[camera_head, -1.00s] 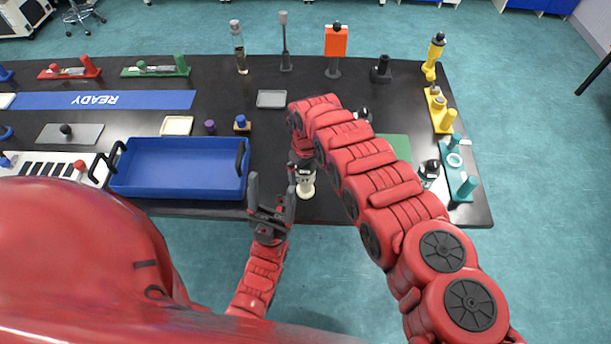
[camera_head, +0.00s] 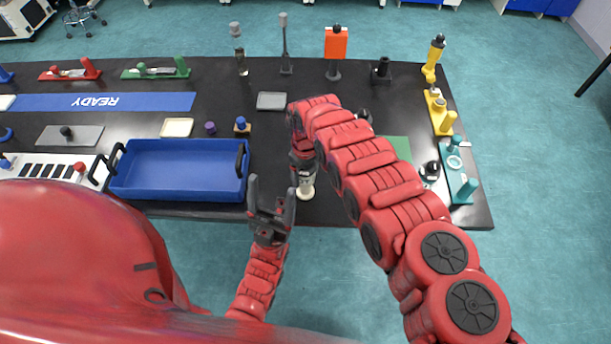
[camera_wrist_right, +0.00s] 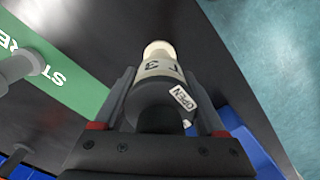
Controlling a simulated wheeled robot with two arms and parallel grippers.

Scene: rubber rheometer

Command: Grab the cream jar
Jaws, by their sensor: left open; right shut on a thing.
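The cream jar (camera_head: 306,191) stands near the front edge of the black table, to the right of the blue tray. In the right wrist view the cream jar (camera_wrist_right: 160,68) shows a cream body with dark lettering, a dark cap and a small tag reading "OPEN". My right gripper (camera_head: 303,178) comes down on it from above and is shut on it, a finger on each side. The right gripper also shows in the right wrist view (camera_wrist_right: 160,100). My left gripper (camera_head: 271,208) is open and empty, in front of the table edge, left of the jar.
A blue tray (camera_head: 180,142) with black handles lies left of the jar. A green mat (camera_head: 398,147) lies right of my right arm. A teal fixture (camera_head: 463,185) and a yellow fixture (camera_head: 437,111) stand along the right edge. The table between tray and jar is clear.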

